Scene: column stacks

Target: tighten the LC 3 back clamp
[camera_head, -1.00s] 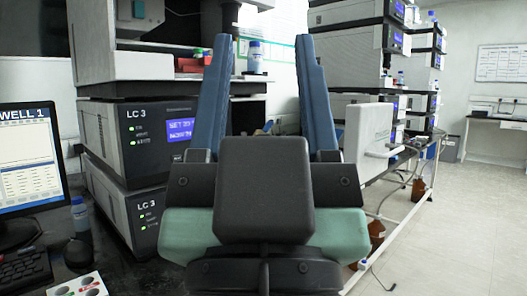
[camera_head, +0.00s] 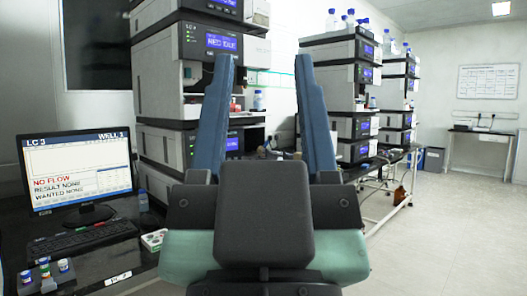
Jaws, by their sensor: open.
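The LC 3 stack (camera_head: 165,100) stands on the dark bench left of centre, tall, with grey and black modules and lit blue displays. My gripper (camera_head: 264,70) is open and empty, its two blue fingers pointing up in front of the stack's right side. No clamp can be made out; the stack's back and part of its right side are hidden or too small to tell. The monitor (camera_head: 78,168) at left reads LC 3, WELL 1, NO FLOW, RESULT NONE, WANTED NONE.
A keyboard (camera_head: 80,238), capped vials (camera_head: 45,268) and a small white box (camera_head: 153,240) lie on the bench at left. More stacks (camera_head: 340,90) stand on a bench to the right. The floor (camera_head: 440,240) at right is clear.

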